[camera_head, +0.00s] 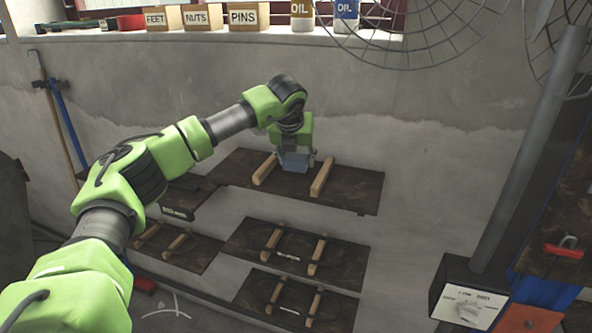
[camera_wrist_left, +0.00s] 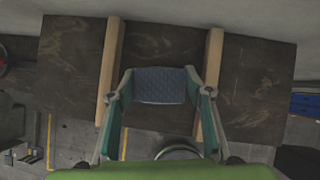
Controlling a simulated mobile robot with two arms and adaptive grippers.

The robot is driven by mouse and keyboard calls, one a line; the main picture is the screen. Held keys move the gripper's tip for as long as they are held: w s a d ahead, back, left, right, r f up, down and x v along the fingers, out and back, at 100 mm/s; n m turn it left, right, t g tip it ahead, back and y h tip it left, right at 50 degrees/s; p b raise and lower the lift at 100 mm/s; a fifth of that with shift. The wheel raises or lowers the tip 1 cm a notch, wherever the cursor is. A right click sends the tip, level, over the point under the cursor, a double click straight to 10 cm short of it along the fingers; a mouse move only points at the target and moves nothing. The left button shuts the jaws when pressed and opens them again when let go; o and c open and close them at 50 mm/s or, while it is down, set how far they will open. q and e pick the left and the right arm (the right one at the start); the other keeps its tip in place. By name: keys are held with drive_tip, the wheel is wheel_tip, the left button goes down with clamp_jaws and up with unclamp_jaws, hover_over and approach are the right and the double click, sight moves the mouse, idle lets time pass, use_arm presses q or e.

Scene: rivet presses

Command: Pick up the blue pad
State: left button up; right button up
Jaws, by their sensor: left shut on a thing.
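The blue pad (camera_head: 294,162) is at the upper dark wooden shelf in the head view, between two light wooden bars. In the left wrist view the blue pad (camera_wrist_left: 160,85) has a quilted-looking face and sits between my fingertips. My left gripper (camera_head: 296,160) is shut on it, reaching down from above; the same gripper (camera_wrist_left: 159,88) shows green fingers on both sides of the pad. I cannot tell whether the pad touches the shelf. My right gripper is not in view.
The upper shelf (camera_head: 235,168) carries wooden bars, the left one (camera_head: 265,169) and the right one (camera_head: 322,177), close beside the gripper. Lower shelves (camera_head: 236,240) hang beneath. Labelled boxes (camera_head: 243,17) and oil cans (camera_head: 346,14) line the ledge. A grey post (camera_head: 520,160) stands right.

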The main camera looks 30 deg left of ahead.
use_arm(q)
drive_tip(key=s+r+b, duration=0.5)
drive_tip(key=s+r, duration=0.5)
drive_tip(key=s, duration=0.4)
drive_tip(key=shift+r+b, duration=0.15)
drive_tip(key=shift+b, duration=0.2)
